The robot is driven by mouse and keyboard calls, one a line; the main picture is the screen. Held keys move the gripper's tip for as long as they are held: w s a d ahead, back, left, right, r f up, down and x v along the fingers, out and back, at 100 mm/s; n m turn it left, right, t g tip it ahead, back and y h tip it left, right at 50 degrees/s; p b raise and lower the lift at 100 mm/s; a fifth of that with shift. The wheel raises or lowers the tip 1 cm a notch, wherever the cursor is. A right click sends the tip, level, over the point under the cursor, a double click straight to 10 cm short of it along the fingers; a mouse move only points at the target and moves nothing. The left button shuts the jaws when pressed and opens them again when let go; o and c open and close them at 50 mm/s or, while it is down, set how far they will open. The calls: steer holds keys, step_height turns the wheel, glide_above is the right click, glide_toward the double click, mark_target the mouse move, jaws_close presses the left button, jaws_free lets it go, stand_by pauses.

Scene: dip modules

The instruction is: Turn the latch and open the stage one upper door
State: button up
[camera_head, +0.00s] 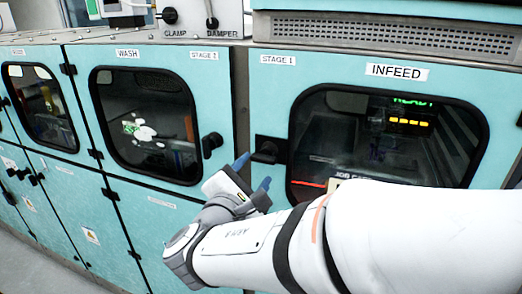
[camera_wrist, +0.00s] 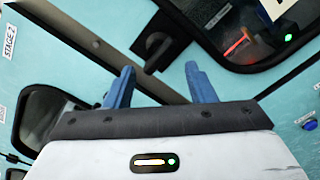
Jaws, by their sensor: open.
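The stage one upper door (camera_head: 268,90) is a light blue panel labelled STAGE 1 and INFEED, with a dark rounded window (camera_head: 380,140). It looks shut. Its black latch (camera_head: 266,151) sits on a dark plate at the door's left edge. In the wrist view the latch (camera_wrist: 157,47) is ahead of the fingers. My gripper (camera_head: 253,172) has blue fingers and is just below and left of the latch in the head view. In the wrist view my gripper (camera_wrist: 163,85) is open, with nothing between the fingers. I see a gap to the latch.
The stage two WASH door (camera_head: 150,125) is to the left, with its own black latch (camera_head: 212,144). Lower doors (camera_head: 150,225) are beneath. A grey box with CLAMP and DAMPER knobs (camera_head: 190,17) stands on top. A blue button (camera_wrist: 309,124) shows at right in the wrist view.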

mark_target(261, 162)
steer(key=shift+p+x, duration=1.05)
steer(key=shift+x, duration=2.5)
jaws_close()
